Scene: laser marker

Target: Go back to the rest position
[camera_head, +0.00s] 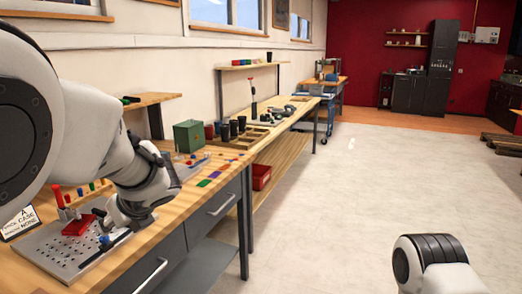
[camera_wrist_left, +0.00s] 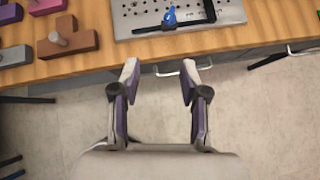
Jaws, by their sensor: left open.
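A perforated metal plate (camera_head: 62,258) with a red clamp (camera_head: 78,225) lies on the bench. The plate also shows in the left wrist view (camera_wrist_left: 232,12), with a blue piece (camera_wrist_left: 170,16) and a black bar. My right gripper is out of view.
Blocks, including a brown one (camera_wrist_left: 68,42), lie left of the plate in the wrist view. A green box (camera_head: 189,136), dark cups and coloured tiles stand farther along the bench. A drawer handle (camera_head: 222,205) juts from its front.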

